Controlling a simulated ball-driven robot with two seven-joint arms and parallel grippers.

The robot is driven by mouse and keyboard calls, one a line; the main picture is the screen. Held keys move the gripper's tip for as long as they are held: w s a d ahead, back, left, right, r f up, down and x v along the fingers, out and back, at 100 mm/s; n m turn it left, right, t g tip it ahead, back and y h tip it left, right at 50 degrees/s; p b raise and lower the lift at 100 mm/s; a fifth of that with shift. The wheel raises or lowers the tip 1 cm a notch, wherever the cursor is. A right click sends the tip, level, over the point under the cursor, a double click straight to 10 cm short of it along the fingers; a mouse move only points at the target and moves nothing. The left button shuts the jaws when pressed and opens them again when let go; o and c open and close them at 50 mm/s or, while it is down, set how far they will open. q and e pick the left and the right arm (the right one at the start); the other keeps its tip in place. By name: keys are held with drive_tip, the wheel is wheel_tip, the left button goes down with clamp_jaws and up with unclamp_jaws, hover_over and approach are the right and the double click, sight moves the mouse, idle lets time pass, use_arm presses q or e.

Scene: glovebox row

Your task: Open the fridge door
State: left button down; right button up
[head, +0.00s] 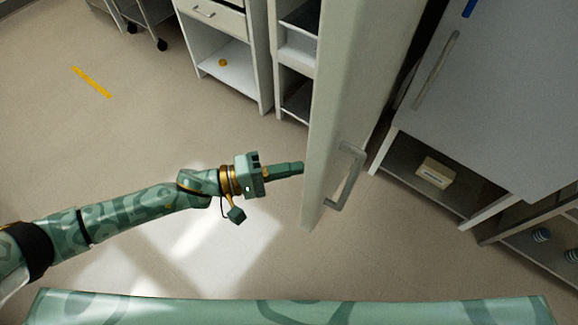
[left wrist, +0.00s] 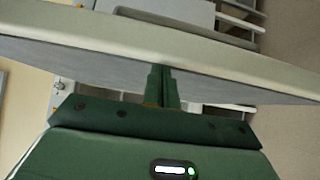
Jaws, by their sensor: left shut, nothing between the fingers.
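The pale fridge door (head: 345,95) stands swung out into the room, seen almost edge-on in the head view. Its grey bar handle (head: 347,178) is on the right-hand face. My left gripper (head: 301,168) is shut and empty, on the opposite, left-hand side of the door. Its fingertips are at or very close to that face; contact cannot be told. In the left wrist view the door (left wrist: 160,42) crosses the top, with the shut fingers (left wrist: 163,72) pointing at its grey face. The fridge's interior is not clearly visible. My right gripper is not in view.
White cabinets (head: 228,55) stand behind, left of the door. A grey-topped unit (head: 490,110) stands close on the right, with a small box (head: 435,173) on its shelf. The floor (head: 130,140) left of the door is clear, with a yellow strip (head: 91,82).

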sight(323, 188)
use_arm(q)
drive_tip(key=shift+s, duration=0.1)
